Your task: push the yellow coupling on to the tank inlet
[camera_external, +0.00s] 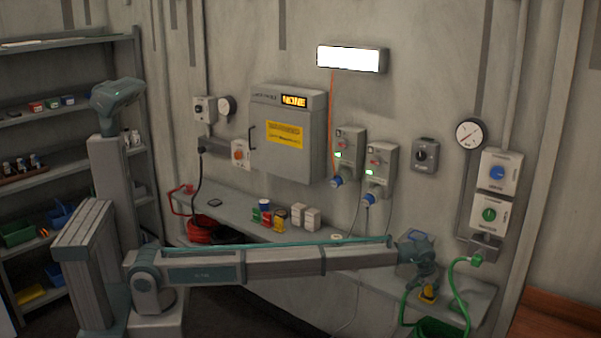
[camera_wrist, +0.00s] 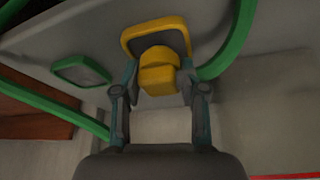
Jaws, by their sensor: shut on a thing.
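The yellow coupling (camera_wrist: 157,80) sits between the two fingers of my gripper (camera_wrist: 158,88) in the wrist view. My gripper is shut on it. In the external view my gripper (camera_external: 427,281) points down at the right end of the bench, with the yellow coupling (camera_external: 427,294) just below it. A yellow-rimmed square (camera_wrist: 130,40) lies beyond the coupling on the grey surface; I cannot tell whether the coupling touches it. I cannot make out the tank inlet for certain.
Green hose (camera_wrist: 238,45) curves close to the right of my gripper, and another length (camera_wrist: 45,105) runs at left. A green-rimmed square (camera_wrist: 80,71) lies to the left. In the external view, the green hose (camera_external: 457,292) hangs beside my gripper above a green container (camera_external: 440,328).

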